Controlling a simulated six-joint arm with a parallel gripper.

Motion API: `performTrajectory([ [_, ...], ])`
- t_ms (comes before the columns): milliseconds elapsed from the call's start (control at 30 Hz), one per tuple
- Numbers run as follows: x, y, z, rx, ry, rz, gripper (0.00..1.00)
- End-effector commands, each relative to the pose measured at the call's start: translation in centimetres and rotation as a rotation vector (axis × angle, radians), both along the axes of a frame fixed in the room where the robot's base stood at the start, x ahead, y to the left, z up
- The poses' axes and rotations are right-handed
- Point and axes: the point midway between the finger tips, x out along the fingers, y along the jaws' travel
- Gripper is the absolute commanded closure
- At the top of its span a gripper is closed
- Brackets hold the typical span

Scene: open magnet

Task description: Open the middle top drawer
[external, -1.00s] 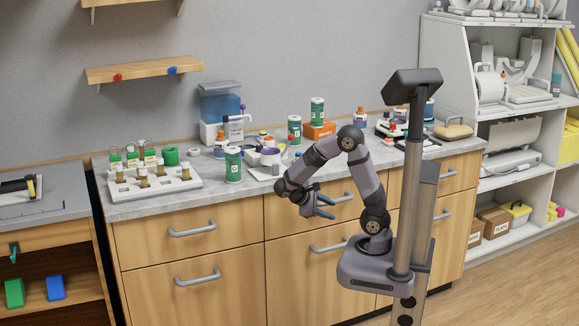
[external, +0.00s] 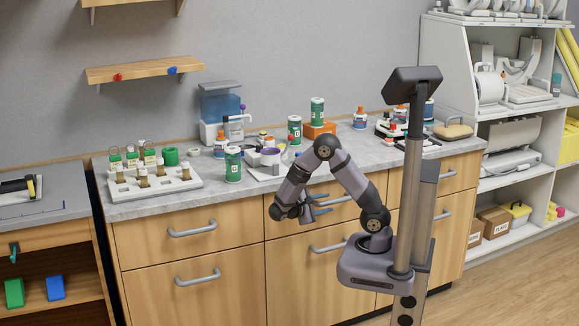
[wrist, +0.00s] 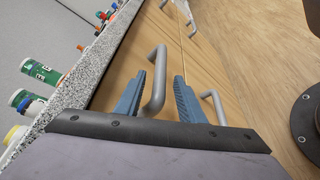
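The middle top drawer (external: 285,218) is a wooden front below the grey countertop, and it looks closed. Its grey bar handle (external: 342,199) shows partly behind my gripper (external: 318,205) in the external view. In the wrist view, the drawer front (wrist: 128,58) fills the area beside the counter edge. The handle (wrist: 158,72) appears between the two blue fingers of my gripper (wrist: 160,76), close to the left finger. The fingers are apart. I cannot tell whether either finger touches the handle.
A lower drawer handle (external: 328,247) sits below, and it also shows in the wrist view (wrist: 214,104). The left top drawer handle (external: 192,229) is to the left. Green-labelled bottles (external: 233,165) and a white vial rack (external: 153,184) stand on the counter.

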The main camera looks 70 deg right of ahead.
Motion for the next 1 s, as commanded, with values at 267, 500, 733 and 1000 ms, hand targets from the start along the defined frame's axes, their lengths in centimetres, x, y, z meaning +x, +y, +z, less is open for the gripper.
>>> performTrajectory([
  [267, -1.5, -3.1, -0.7, 0.000, 0.001, -0.002, 0.64],
  [500, -2.0, -4.1, -1.0, 0.001, 0.000, -0.001, 0.64],
  [733, -2.0, -4.1, -1.0, 0.001, -0.001, 0.000, 0.64],
  [1000, -2.0, -4.1, -1.0, 0.001, -0.001, 0.000, 1.00],
])
